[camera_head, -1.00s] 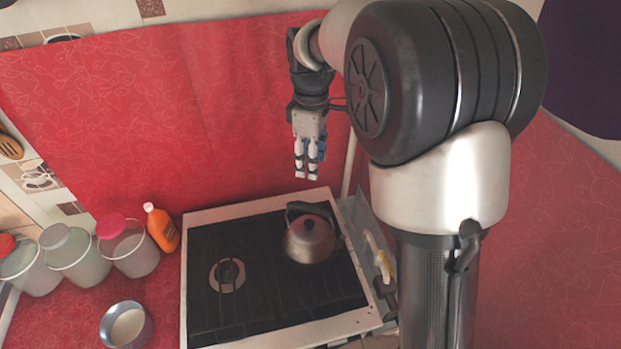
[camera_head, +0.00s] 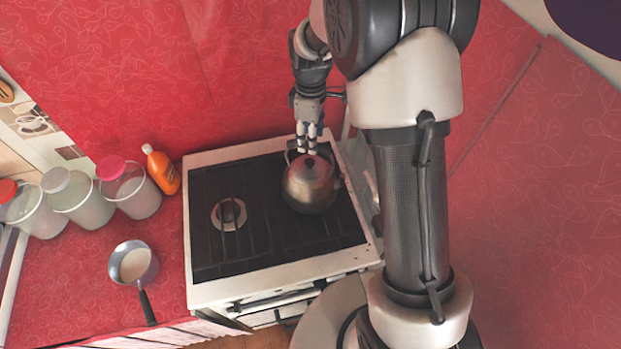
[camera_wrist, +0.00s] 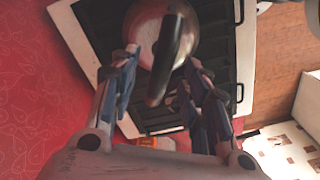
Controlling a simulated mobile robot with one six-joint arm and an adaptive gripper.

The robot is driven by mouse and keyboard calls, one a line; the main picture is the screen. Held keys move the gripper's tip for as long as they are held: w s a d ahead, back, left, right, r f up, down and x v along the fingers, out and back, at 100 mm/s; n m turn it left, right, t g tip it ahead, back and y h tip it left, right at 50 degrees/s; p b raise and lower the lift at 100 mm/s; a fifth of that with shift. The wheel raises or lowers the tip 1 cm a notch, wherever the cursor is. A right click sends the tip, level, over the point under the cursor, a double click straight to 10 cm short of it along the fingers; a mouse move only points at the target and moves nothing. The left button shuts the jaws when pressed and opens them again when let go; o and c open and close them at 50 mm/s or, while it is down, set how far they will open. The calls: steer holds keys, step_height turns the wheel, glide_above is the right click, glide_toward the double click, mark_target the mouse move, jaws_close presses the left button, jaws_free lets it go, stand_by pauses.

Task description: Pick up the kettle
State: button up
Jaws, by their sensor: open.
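The metal kettle (camera_head: 310,188) stands on the right side of the stove's black grate, with a dark lid knob and a dark handle. My gripper (camera_head: 309,151) is above the kettle's far side in the head view, pointing down. In the wrist view, the kettle (camera_wrist: 150,24) shows beyond the fingers, and its dark handle (camera_wrist: 172,52) lies in the space between the fingers of my open gripper (camera_wrist: 160,80). I cannot tell how far the handle is from the fingertips, and I see no finger pressing on it.
The white-edged stove (camera_head: 216,293) has a bare burner (camera_head: 229,214) at its left. A saucepan (camera_head: 133,263), several lidded jars (camera_head: 133,192) and an orange bottle (camera_head: 161,168) stand on the red counter (camera_head: 90,290) to the left. A red wall (camera_head: 150,80) is close behind.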

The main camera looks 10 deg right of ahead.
step_height(320, 180, down, 4)
steer(key=shift+s+r, duration=0.1)
steer(key=shift+c, duration=0.4)
jaws_close()
stand_by(0.8)
